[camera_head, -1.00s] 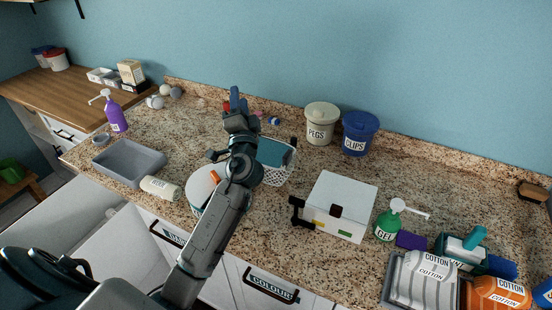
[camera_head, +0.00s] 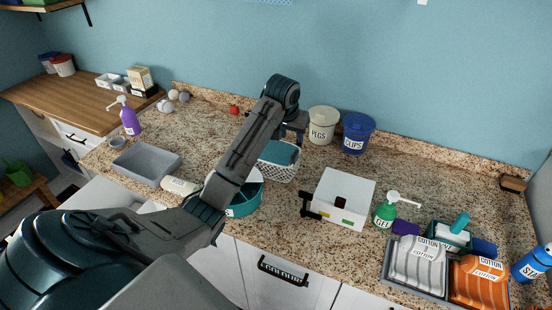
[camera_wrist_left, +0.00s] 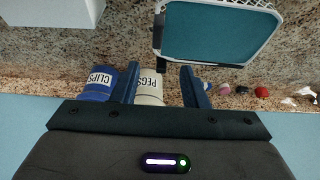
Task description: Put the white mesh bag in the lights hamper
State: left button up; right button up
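My left gripper (camera_head: 290,132) hangs at the back of the counter, close to the white basket and the PEGS tub. In the left wrist view its two blue fingers (camera_wrist_left: 160,72) are spread apart with nothing held between them. I cannot make out a white mesh bag in any view. A pale blue mesh strip (camera_head: 270,2) is cut off by the top edge of the head view. One white drawer front has a black handle labelled COLOURS (camera_head: 282,271). No label reading lights is visible. My right gripper is not in view.
A white basket with teal lining (camera_head: 279,174), PEGS tub (camera_head: 322,124), CLIPS tub (camera_head: 357,133), white box (camera_head: 345,194) and green GEL bottle (camera_head: 385,214) stand on the counter. A grey tray (camera_head: 146,163) is left. Cotton bundles (camera_head: 420,260) lie front right.

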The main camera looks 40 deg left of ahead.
pick_arm(q)
jog(key=p, duration=0.1)
send_over(295, 152)
jog(key=s, duration=0.1)
jog(key=f, duration=0.4)
jog(key=shift+s+f, duration=0.2)
jog(key=shift+f, duration=0.05)
jog(key=p+x, duration=0.3)
jog(key=x, duration=0.1)
jog(key=shift+s+d+f, duration=0.15)
jog(key=shift+d+f, duration=0.05)
jog(key=shift+d, duration=0.05)
jog(key=shift+f+p, duration=0.3)
jog(key=shift+f, duration=0.2)
grip_shut()
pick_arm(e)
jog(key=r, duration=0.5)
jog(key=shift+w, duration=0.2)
